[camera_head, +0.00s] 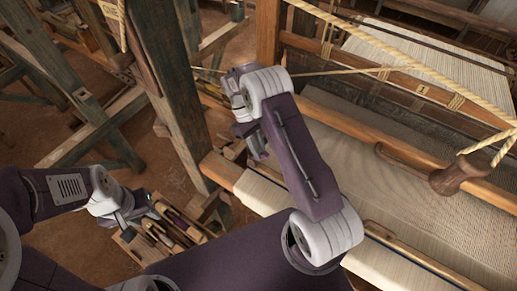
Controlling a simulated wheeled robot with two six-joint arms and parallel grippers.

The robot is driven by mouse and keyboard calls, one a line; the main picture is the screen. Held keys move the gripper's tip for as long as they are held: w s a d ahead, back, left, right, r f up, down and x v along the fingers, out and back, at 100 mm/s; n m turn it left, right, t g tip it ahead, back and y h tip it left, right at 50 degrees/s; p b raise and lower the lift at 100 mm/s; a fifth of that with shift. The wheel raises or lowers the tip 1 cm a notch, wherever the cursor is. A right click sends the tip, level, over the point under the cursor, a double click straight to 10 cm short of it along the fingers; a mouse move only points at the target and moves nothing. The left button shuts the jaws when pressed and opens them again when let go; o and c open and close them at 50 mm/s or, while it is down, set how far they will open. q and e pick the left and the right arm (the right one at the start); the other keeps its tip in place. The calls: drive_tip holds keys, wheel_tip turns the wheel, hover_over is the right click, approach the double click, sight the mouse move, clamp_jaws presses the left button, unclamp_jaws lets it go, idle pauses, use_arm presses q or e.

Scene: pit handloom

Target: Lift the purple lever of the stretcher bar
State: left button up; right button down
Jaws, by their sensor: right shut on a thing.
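I cannot make out the purple lever in the head view. A slim wooden bar (410,250) lies across the pale cloth at the lower right; I cannot tell whether it is the stretcher bar. My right gripper (259,152) points down at the left edge of the loom, partly hidden by my own arm. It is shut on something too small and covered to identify. My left gripper (132,217) hangs over the near end of a tool box, well away from the cloth; its fingers are too small to read.
The wooden tool box (143,249) holds several tools. A thick loom post (172,90) stands between my two grippers. A wooden handle (462,174) hangs on ropes over the woven cloth (350,170) at the right. Earthen floor shows at the left.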

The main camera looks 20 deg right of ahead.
drive_tip(key=c, duration=1.3)
unclamp_jaws()
drive_tip(key=shift+b+v, duration=1.6)
drive_tip(key=shift+v, duration=2.95)
drive_tip(key=shift+w+f, duration=0.1)
